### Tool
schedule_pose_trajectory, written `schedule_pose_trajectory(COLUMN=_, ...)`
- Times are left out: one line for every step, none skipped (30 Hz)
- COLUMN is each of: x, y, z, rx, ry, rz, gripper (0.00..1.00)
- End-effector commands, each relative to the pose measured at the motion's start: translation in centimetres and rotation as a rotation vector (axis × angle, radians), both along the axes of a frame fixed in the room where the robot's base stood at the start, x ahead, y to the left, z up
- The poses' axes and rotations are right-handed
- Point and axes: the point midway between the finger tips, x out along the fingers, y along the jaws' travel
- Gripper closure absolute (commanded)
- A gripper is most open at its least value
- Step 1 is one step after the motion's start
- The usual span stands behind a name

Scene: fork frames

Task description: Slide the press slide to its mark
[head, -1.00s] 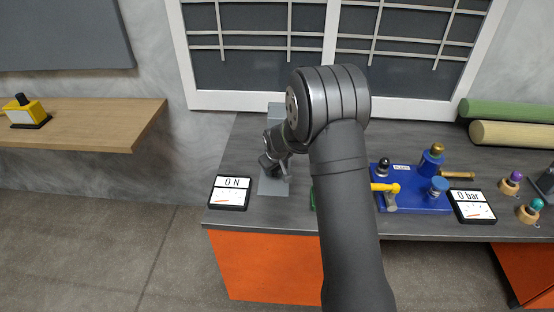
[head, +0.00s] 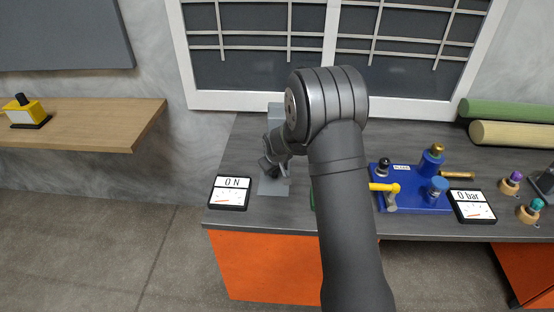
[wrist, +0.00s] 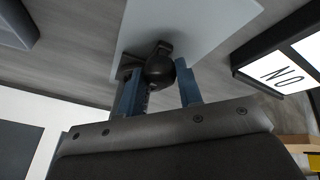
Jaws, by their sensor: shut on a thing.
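The grey press stands at the left part of the bench, with its flat base plate (head: 273,187) and upright column (head: 276,110) showing. My gripper (head: 273,167) is low in front of the column, above the base plate. In the wrist view my gripper (wrist: 160,88) has its two blue fingers on either side of a round black knob (wrist: 159,68) and is shut on it. The pale plate (wrist: 190,25) of the press lies beyond the knob. My wrist and arm hide most of the slide in the head view, and I cannot make out its mark.
A display (head: 230,192) reading 0 N lies left of the press. A blue valve unit (head: 415,200) with a yellow lever (head: 384,187) and a 0 bar display (head: 472,206) stand to the right. A wooden shelf (head: 80,125) is at far left. The bench's front edge is close.

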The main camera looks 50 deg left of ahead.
Motion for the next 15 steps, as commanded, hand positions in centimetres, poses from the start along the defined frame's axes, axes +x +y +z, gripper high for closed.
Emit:
schedule_pose_trajectory(x=-0.2, y=-0.2, z=0.0, rx=-0.002, ry=0.0, rz=0.0, gripper=0.9)
schedule_pose_trajectory(x=-0.3, y=-0.3, z=0.0, rx=-0.001, ry=0.0, rz=0.0, gripper=0.9)
schedule_pose_trajectory(x=-0.4, y=-0.4, z=0.0, rx=-0.002, ry=0.0, rz=0.0, gripper=0.9)
schedule_pose_trajectory(x=-0.5, y=-0.5, z=0.0, rx=-0.002, ry=0.001, rz=0.0, gripper=0.9)
schedule_pose_trajectory(x=-0.6, y=-0.6, z=0.0, rx=-0.002, ry=0.001, rz=0.0, gripper=0.9)
schedule_pose_trajectory(x=-0.7, y=-0.7, z=0.0, rx=-0.002, ry=0.001, rz=0.0, gripper=0.9)
schedule_pose_trajectory(x=-0.8, y=-0.8, z=0.0, rx=-0.002, ry=0.001, rz=0.0, gripper=0.9)
schedule_pose_trajectory(x=-0.8, y=-0.9, z=0.0, rx=-0.002, ry=0.001, rz=0.0, gripper=0.9)
schedule_pose_trajectory(x=-1.0, y=-1.0, z=0.0, rx=-0.002, ry=0.001, rz=0.0, gripper=0.9)
schedule_pose_trajectory(x=-1.0, y=-1.1, z=0.0, rx=-0.002, ry=0.001, rz=0.0, gripper=0.9)
schedule_pose_trajectory(x=-1.1, y=-1.2, z=0.0, rx=-0.002, ry=0.001, rz=0.0, gripper=0.9)
schedule_pose_trajectory(x=-1.3, y=-1.3, z=0.0, rx=-0.002, ry=0.001, rz=0.0, gripper=0.9)
schedule_pose_trajectory(x=-1.3, y=-1.4, z=0.0, rx=-0.002, ry=0.001, rz=0.0, gripper=0.9)
schedule_pose_trajectory(x=-1.4, y=-1.4, z=0.0, rx=-0.002, ry=0.001, rz=0.0, gripper=0.9)
schedule_pose_trajectory(x=-1.5, y=-1.5, z=0.0, rx=-0.002, ry=0.001, rz=0.0, gripper=0.9)
